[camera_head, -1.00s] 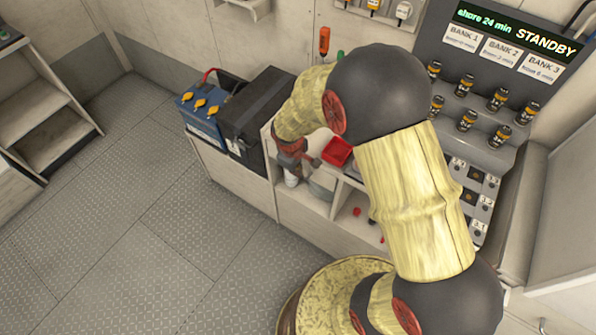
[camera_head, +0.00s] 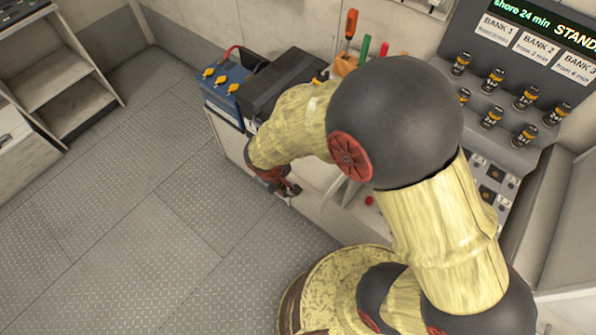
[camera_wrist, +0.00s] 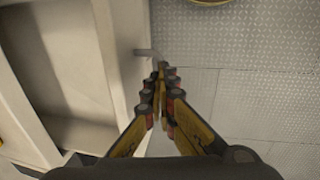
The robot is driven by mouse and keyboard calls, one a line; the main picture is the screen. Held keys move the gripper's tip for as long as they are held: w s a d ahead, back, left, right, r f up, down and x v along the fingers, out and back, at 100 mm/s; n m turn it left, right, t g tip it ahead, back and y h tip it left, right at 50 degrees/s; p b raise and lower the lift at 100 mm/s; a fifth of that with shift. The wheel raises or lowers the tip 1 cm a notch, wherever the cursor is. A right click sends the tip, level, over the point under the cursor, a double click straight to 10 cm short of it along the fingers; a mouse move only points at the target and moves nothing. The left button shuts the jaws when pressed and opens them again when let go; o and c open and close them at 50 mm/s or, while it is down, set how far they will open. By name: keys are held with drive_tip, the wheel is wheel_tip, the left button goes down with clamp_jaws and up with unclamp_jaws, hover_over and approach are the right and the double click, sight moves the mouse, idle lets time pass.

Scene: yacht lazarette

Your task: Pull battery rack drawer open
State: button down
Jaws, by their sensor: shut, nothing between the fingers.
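The pale rack (camera_head: 233,148) stands along the wall with a blue battery (camera_head: 222,90) and a black box (camera_head: 272,85) on top. Its front is partly hidden behind my arm, and I cannot make out the drawer's outline. My gripper (camera_head: 288,188) is low in front of the pale unit, just right of the black box. In the wrist view my gripper (camera_wrist: 160,68) is shut and empty. Contact cannot be told.
An open cream compartment (camera_wrist: 75,75) lies left of my fingers in the wrist view. The metal floor (camera_head: 150,240) in front is clear. A shelf unit (camera_head: 60,75) stands at the far left, and a control panel (camera_head: 500,90) at the right.

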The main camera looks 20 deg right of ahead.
drive_tip(key=s+a, duration=0.5)
drive_tip(key=a, duration=0.1)
drive_tip(key=shift+s+a+f, duration=0.25)
drive_tip(key=shift+s+f, duration=0.1)
drive_tip(key=c, duration=2.3)
unclamp_jaws()
drive_tip(key=shift+c, duration=0.2)
drive_tip(key=shift+o, duration=1.8)
drive_tip(key=shift+w, duration=0.1)
drive_tip(key=shift+w+a+r, duration=0.1)
drive_tip(key=shift+a+r, duration=0.05)
drive_tip(key=r, duration=0.4)
drive_tip(key=s+a+r, duration=0.1)
drive_tip(key=r, duration=0.6)
drive_tip(key=shift+s+a+r, duration=0.15)
drive_tip(key=shift+a+r, duration=0.2)
